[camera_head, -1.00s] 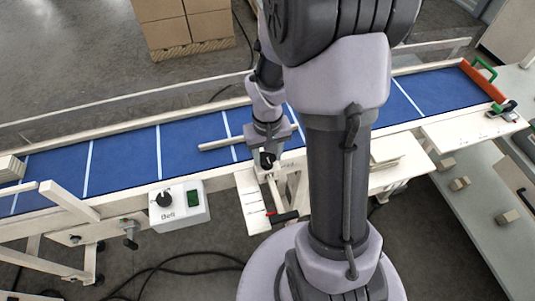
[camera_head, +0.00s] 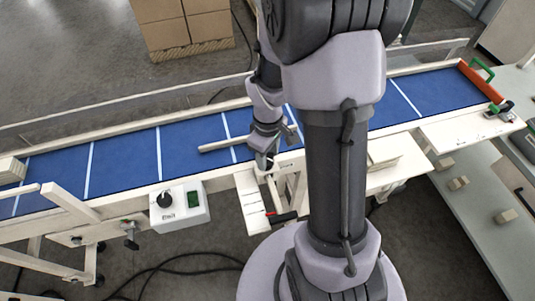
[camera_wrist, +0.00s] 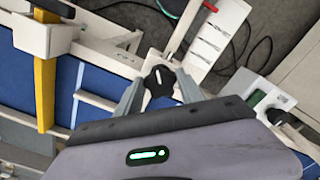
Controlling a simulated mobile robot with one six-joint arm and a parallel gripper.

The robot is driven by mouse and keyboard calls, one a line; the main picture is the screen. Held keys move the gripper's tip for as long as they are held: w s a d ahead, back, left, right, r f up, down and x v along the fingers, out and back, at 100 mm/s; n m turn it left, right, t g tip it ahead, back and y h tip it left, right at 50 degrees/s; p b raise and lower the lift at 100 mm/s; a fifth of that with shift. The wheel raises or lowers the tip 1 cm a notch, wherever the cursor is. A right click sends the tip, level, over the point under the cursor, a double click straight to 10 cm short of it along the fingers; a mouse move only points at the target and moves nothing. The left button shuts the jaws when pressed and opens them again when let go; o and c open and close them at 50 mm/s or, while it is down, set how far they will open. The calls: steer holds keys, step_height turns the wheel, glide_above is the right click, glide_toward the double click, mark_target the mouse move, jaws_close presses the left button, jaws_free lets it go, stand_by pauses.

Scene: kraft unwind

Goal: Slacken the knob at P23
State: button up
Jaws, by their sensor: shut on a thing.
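A dark lobed knob (camera_wrist: 161,81) is between the two fingers of my gripper (camera_wrist: 160,88) in the wrist view. The fingers are shut on its sides. The knob sits on a pale bracket at the edge of the blue conveyor, beside a white plate with scale marks (camera_wrist: 209,43). In the head view, my gripper (camera_head: 263,160) points down at the near conveyor edge, above the white scale plate (camera_head: 251,203); the knob is mostly hidden there. I cannot read a P23 label in either view.
A white control box (camera_head: 180,207) with a black dial stands left of my gripper on the near side. Another dark knob (camera_head: 130,236) is under the conveyor edge at left. A pale bar (camera_head: 225,144) lies across the blue belt (camera_head: 125,160). A yellow bar (camera_wrist: 45,90) shows in the wrist view.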

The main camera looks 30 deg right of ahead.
steer(key=n+p, duration=0.1)
steer(key=n, duration=0.6)
steer(key=shift+d, duration=0.1)
steer(key=n+p, duration=0.1)
steer(key=n, duration=0.3)
steer(key=shift+w+n, duration=0.1)
steer(key=shift+n, duration=0.3)
steer(key=shift+f+n+p, duration=0.1)
steer(key=shift+n+p, duration=0.5)
steer(key=shift+n, duration=1)
steer(key=shift+w, duration=0.1)
steer(key=o, duration=1.4)
